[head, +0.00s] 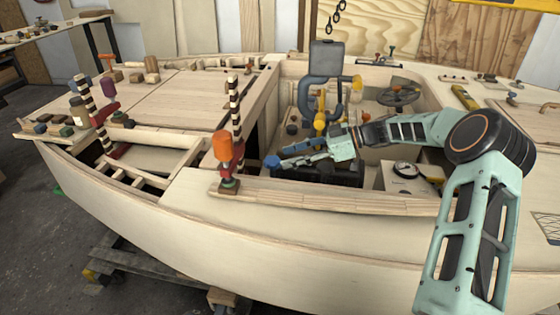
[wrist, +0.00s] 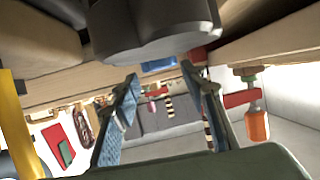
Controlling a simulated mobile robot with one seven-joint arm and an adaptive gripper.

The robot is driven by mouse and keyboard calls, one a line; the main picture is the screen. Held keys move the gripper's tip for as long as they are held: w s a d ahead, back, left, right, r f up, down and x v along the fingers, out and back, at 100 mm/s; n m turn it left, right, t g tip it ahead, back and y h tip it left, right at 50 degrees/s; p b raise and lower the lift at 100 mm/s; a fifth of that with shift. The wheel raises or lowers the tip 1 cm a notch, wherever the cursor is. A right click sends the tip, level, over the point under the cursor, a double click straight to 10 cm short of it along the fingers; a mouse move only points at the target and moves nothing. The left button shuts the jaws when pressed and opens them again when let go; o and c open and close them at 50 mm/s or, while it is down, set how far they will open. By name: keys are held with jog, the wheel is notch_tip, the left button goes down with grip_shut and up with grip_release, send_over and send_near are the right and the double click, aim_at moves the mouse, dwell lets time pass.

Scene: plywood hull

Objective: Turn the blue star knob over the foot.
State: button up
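The blue knob (head: 272,161) shows in the head view as a small rounded blue piece at the left end of a dark block, just right of the orange-handled clamp; its lobes are too small to make out. A blue piece (wrist: 158,64), likely this knob, shows beyond my fingers in the wrist view, partly hidden by a dark rounded part. My gripper (head: 283,157) points left with its tips close to the knob; whether they touch it is unclear. In the wrist view my gripper (wrist: 165,85) has its fingers apart with nothing visibly held between them. I cannot make out the foot.
The orange-handled clamp (head: 222,146) stands on the hull edge left of my gripper, beside a striped post (head: 236,105). A grey-blue clamp (head: 320,92) with yellow ends rises behind my gripper. A pale box with a round dial (head: 405,169) sits to the right.

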aim_at(277, 160)
jog(key=shift+x, duration=1.95)
jog(key=shift+f, duration=0.1)
jog(key=shift+d, duration=0.1)
grip_shut()
